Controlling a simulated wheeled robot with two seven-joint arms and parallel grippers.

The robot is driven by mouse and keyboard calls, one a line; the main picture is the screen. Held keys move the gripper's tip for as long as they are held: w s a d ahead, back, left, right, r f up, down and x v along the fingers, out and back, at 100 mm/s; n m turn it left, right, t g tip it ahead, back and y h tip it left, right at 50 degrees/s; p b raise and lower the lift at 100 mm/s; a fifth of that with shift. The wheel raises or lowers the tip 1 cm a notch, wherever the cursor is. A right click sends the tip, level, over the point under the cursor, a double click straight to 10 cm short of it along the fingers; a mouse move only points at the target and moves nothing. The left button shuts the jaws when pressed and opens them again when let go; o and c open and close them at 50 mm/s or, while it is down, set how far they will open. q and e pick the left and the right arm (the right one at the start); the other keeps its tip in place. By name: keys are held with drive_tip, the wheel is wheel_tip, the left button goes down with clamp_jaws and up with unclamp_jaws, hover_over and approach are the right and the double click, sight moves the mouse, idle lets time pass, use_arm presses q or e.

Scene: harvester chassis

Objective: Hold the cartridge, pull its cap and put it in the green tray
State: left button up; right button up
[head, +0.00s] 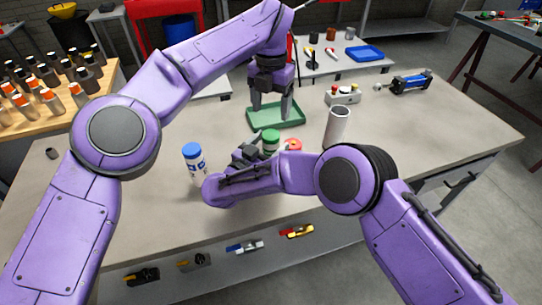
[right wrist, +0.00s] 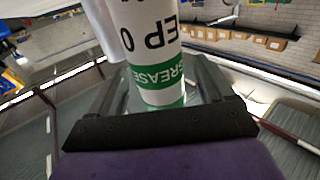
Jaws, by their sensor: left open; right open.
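A green-capped cartridge (head: 271,137) stands on the bench, its lower part hidden behind my right arm. In the right wrist view, a white grease cartridge with a green band (right wrist: 150,55) is between the fingers of my right gripper (head: 257,148), which is open around it. My left gripper (head: 271,108) is open and empty, pointing down over the green tray (head: 290,122), beyond the green-capped cartridge. The visible part of the tray looks empty.
A blue-capped cartridge (head: 194,160) stands to the left and a red-capped one (head: 292,144) just to the right, partly hidden. A pale open tube (head: 337,128) stands farther right. A button box (head: 343,95) and a blue cylinder device (head: 411,83) lie behind. The bench's right side is clear.

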drive_tip(key=shift+x, duration=1.45)
